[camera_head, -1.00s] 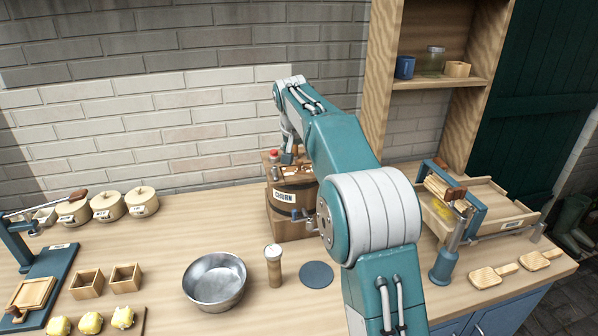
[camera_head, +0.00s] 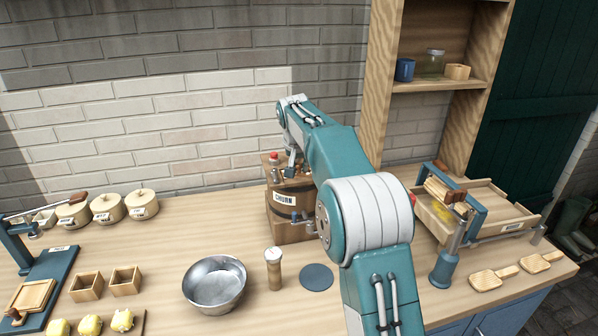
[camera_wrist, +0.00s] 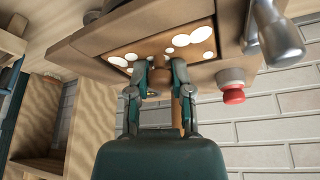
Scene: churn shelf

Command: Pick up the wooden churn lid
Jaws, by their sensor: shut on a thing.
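The wooden churn (camera_head: 284,208), labelled CHURN, stands on the counter against the brick wall, partly hidden behind my arm. In the wrist view, its wooden lid (camera_wrist: 198,32) lies on top, brown with several pale round spots. My gripper (camera_wrist: 161,75) is over the lid, its two fingers shut on the lid's round wooden knob (camera_wrist: 160,80). In the head view my gripper (camera_head: 291,168) is small and mostly hidden at the churn's top. I cannot tell whether the lid is clear of the churn.
A red button (camera_wrist: 232,93) and a metal crank handle (camera_wrist: 275,35) sit near the lid. The wooden shelf (camera_head: 440,85) rises at the right.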

